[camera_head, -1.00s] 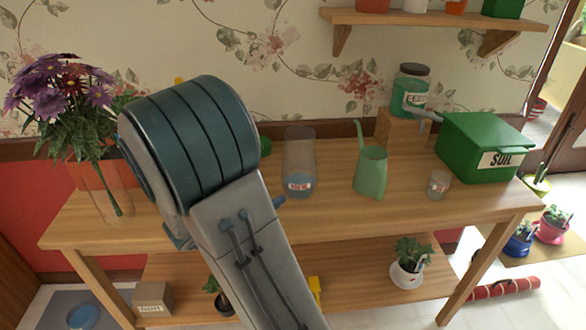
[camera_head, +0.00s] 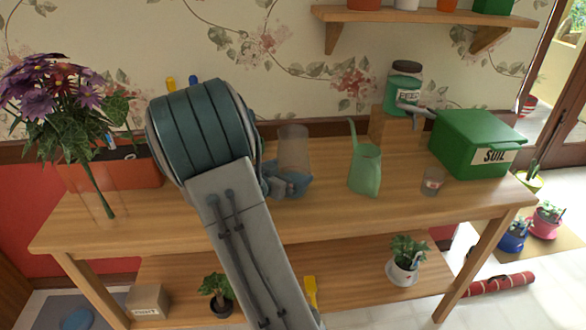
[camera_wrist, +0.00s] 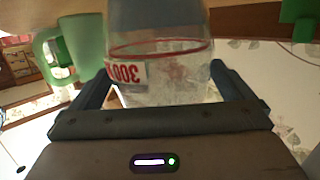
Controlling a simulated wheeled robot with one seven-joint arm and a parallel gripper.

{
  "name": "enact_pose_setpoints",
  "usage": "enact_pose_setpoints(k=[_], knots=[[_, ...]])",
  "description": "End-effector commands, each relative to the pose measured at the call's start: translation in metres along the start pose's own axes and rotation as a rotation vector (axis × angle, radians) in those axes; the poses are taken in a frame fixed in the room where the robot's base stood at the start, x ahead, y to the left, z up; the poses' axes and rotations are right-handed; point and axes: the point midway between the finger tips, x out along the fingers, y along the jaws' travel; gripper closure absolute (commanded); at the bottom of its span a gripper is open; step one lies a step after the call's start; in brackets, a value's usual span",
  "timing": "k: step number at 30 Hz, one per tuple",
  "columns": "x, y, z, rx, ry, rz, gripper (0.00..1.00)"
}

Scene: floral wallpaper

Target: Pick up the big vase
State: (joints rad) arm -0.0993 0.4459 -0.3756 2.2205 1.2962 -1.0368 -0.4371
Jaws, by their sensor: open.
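A tall clear glass vase (camera_head: 294,148) stands upright on the wooden table, just right of my arm. In the wrist view the vase (camera_wrist: 165,80) shows a red line and a label reading 300, upside down. My gripper (camera_head: 288,183) is low at the vase, in front of its lower part. In the wrist view my gripper (camera_wrist: 162,70) is open, with one finger on each side of the glass. I cannot tell whether the fingers touch it. A smaller labelled glass (camera_head: 432,181) stands farther right.
A green watering can (camera_head: 365,170) stands close right of the vase. A green soil box (camera_head: 470,145) and a jar (camera_head: 404,88) on a wooden block are farther right. Purple flowers (camera_head: 60,100) stand in a clear vase at the left. A wall shelf (camera_head: 425,16) is above.

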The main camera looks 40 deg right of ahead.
Motion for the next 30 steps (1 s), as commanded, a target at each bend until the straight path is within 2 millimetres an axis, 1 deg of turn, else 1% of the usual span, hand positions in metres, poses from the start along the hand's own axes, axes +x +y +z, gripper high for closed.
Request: enact_pose_setpoints(k=[1, 3, 10, 11, 12, 14, 15, 16, 25, 30], knots=[[0.005, 0.0, 0.0, 0.0, 0.0, 0.001, 0.0], [0.009, 0.0, 0.0, 0.0, -0.001, -0.001, 0.0], [0.01, 0.0, 0.0, 0.0, -0.001, -0.001, 0.0], [0.009, 0.0, 0.0, 0.0, 0.0, -0.001, 0.08], [0.009, 0.0, 0.0, 0.0, -0.001, -0.001, 0.19], [0.009, 0.0, 0.0, 0.0, -0.001, -0.001, 0.36], [0.009, 0.0, 0.0, 0.0, -0.001, -0.001, 0.47], [0.009, -0.001, -0.001, 0.001, 0.002, -0.001, 0.5], [0.009, -0.001, -0.004, 0.002, 0.003, -0.001, 0.5], [0.006, -0.001, -0.017, 0.004, 0.004, -0.002, 0.5]])
